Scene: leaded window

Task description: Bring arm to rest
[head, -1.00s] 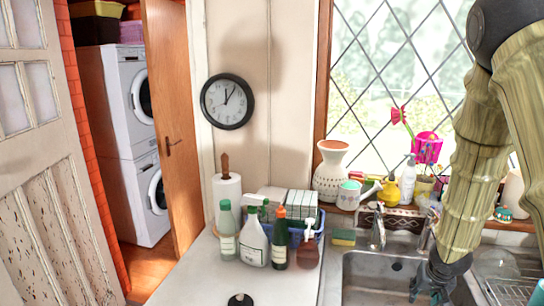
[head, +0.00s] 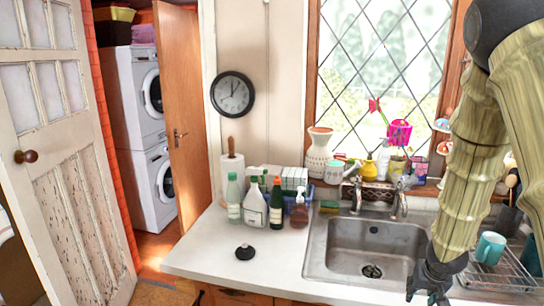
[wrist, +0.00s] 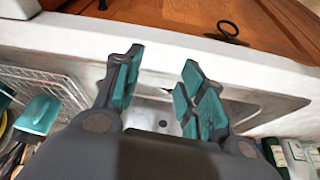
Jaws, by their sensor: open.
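My gripper (head: 428,296) is at the lower right of the head view, in front of the sink (head: 372,248), with its fingers partly cut by the frame's bottom edge. In the wrist view my gripper (wrist: 160,85) shows two teal-padded fingers spread apart, with nothing between them. Below the fingers in that view are the sink basin (wrist: 255,105) and the white counter edge (wrist: 200,40). My arm hangs down from the upper right of the head view.
A black knob-like object (head: 245,252) sits on the white counter (head: 205,245). Several bottles (head: 254,208) stand behind it. A dish rack (head: 500,272) with a teal mug (head: 490,247) is right of the sink. Faucets (head: 400,202) rise behind the basin. An open door (head: 75,190) is at left.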

